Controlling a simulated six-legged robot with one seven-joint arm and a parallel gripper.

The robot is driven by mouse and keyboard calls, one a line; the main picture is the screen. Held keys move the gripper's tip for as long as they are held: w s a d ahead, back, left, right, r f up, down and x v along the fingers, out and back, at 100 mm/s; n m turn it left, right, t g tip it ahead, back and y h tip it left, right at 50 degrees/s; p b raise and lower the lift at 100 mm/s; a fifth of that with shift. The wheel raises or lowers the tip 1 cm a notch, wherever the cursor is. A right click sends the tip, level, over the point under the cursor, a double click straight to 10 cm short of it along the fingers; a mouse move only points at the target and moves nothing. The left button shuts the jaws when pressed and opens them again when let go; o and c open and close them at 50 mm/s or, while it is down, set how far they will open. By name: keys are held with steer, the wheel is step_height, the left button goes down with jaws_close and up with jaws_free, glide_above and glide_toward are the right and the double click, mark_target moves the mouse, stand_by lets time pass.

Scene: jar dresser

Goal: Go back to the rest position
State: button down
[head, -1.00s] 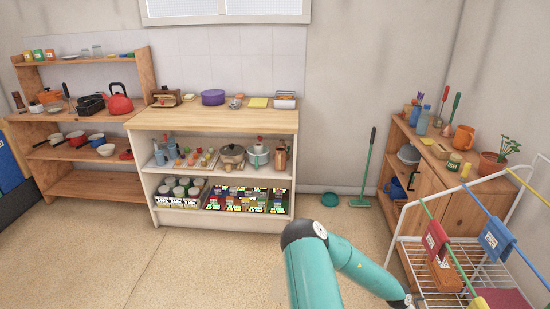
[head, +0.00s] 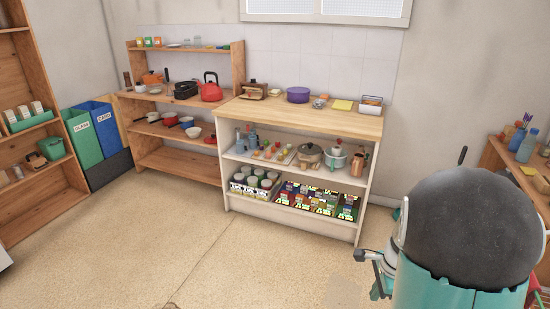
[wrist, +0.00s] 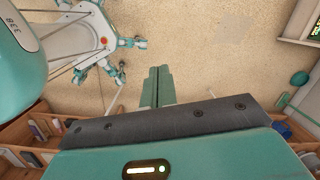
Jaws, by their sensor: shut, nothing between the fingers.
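My gripper (wrist: 157,86) shows in the wrist view with its two teal fingers together and nothing between them. It points over bare tan floor and touches nothing that I can see. In the head view my arm is folded up large and close at the right, with a dark rounded link over teal ones. The gripper's fingers cannot be made out there.
A wood-topped shelf unit (head: 300,116) with jars and pots stands ahead. Left of it are a wooden rack (head: 180,159), a blue bin (head: 104,125) and a green bin (head: 84,140). A dresser (head: 505,165) is partly hidden behind my arm. The middle floor is clear.

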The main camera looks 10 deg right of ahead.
steer(key=s+a+r+n+t, duration=0.2)
steer(key=a+r+n, duration=0.75)
steer(key=r, duration=0.35)
steer(key=s+a+r+n+t+h, duration=0.1)
steer(key=s+a+r+n+t, duration=0.1)
steer(key=s+a+r+n, duration=0.6)
steer(key=s+r+n, duration=0.1)
steer(key=n, duration=0.2)
steer(key=shift+s+a+t, duration=0.2)
steer(key=shift+a+t, duration=0.05)
steer(key=shift+t, duration=0.15)
